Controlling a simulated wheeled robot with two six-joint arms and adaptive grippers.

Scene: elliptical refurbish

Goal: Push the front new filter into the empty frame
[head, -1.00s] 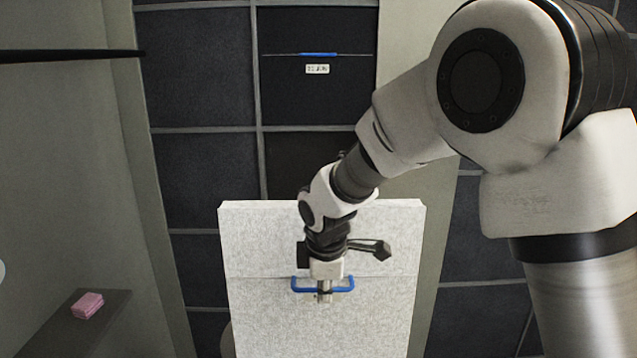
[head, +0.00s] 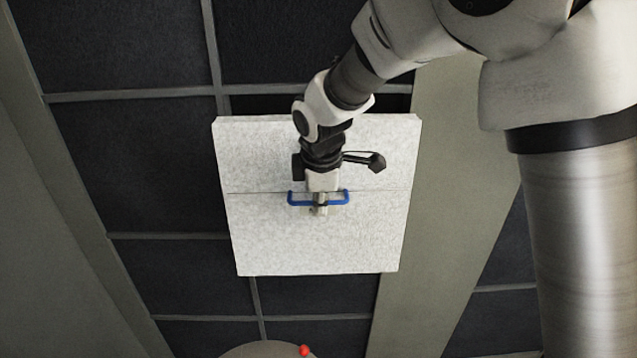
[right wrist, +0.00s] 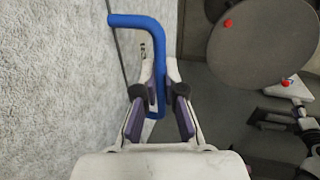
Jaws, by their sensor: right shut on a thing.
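The new filter is a speckled white square panel (head: 315,240) with a blue handle (head: 345,197) on its face. It stands roughly upright in front of the dark grid wall. My right gripper (head: 320,208) is shut on the handle at the panel's middle. In the right wrist view, the right gripper's fingers (right wrist: 160,100) close around the blue handle (right wrist: 135,22), beside the white panel face (right wrist: 50,90). The panel hides the wall behind it, so I cannot tell which cell is the empty frame. My left gripper is out of view.
The grid wall has dark panels (head: 130,170) between grey bars. A pale beam (head: 435,215) runs down to the right of the filter. A round grey top (right wrist: 262,40) with small red pieces lies below; its edge shows at the bottom of the head view.

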